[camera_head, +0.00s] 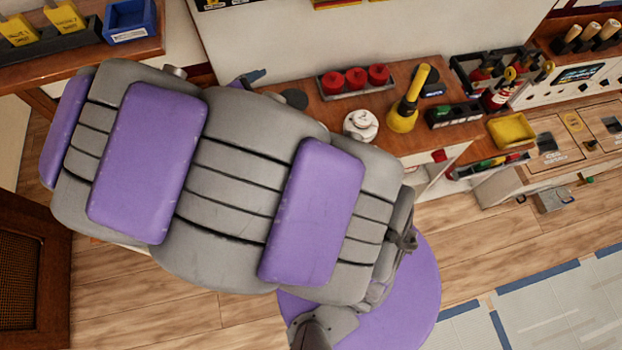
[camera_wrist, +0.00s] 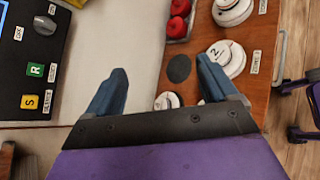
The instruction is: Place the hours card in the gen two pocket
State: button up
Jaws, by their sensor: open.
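My gripper (camera_wrist: 161,66) is open in the wrist view, with its two blue fingers wide apart and nothing between them. It is over the brown wooden counter and the pale surface beside it. In the head view my grey and purple arm hides most of it; a dark blue fingertip (camera_head: 252,76) shows past the arm at the counter's left end. I cannot make out the hours card or the gen two pocket in either view. The small labels are too blurred to read surely.
On the counter (camera_wrist: 187,72) stand a white round piece marked 2 (camera_wrist: 226,57), a dark disc (camera_wrist: 179,68) and red round pieces (camera_wrist: 179,18) in a tray. A black control panel (camera_wrist: 40,60) lies left. A yellow torch-like item (camera_head: 407,105) stands upright on the counter.

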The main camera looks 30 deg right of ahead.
jog(key=s+d+r+m+g+y, duration=0.1)
jog(key=s+d+m+g+y, duration=0.15)
jog(key=s+m, duration=0.35)
jog(key=s+d+r+m+g+y, duration=0.1)
jog(key=s+d+m+g, duration=0.2)
jog(key=s, duration=0.5)
jog(key=s+a+r+m+g+y, duration=0.1)
jog(key=s+a+r+m+y, duration=0.1)
jog(key=s+a+m+y, duration=0.4)
jog(key=s+a+y, duration=0.1)
jog(key=s+a, duration=0.2)
jog(key=a, duration=0.1)
jog(key=shift+s+y, duration=0.35)
jog(key=shift+s, duration=0.05)
jog(key=shift+f, duration=0.1)
jog(key=shift+c, duration=0.4)
